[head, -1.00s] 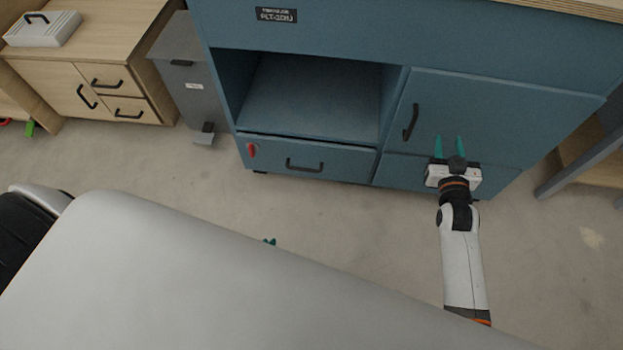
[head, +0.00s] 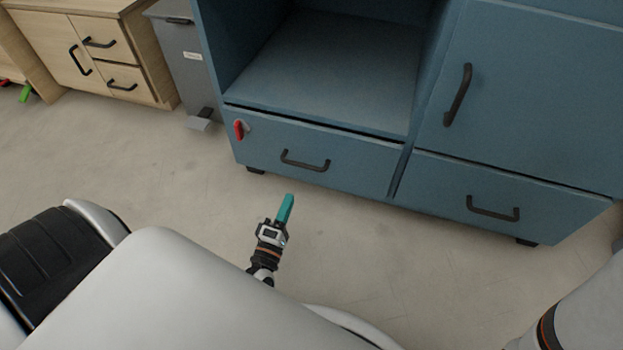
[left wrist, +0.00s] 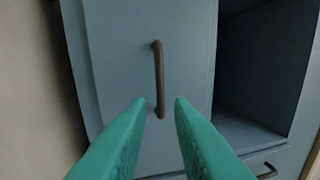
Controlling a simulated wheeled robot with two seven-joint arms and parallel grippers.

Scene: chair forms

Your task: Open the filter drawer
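A blue cabinet has two closed lower drawers. The left drawer (head: 350,168) has a dark bar handle (head: 305,161) and a red latch (head: 239,130) at its upper left. The right drawer (head: 550,212) has a similar handle (head: 493,208). No label tells which is the filter drawer. My left gripper (head: 286,205) is just in front of and below the left drawer's handle, apart from it. In the left wrist view its teal fingers (left wrist: 160,103) are spread and empty, with the drawer handle (left wrist: 159,80) ahead between them. My right gripper is out of view.
An open compartment (head: 330,65) is above the left drawer. A door (head: 540,100) with a vertical handle is above the right drawer. A grey bin (head: 185,65) and a wooden cabinet (head: 125,45) stand at left. Bare floor (head: 150,170) lies in front.

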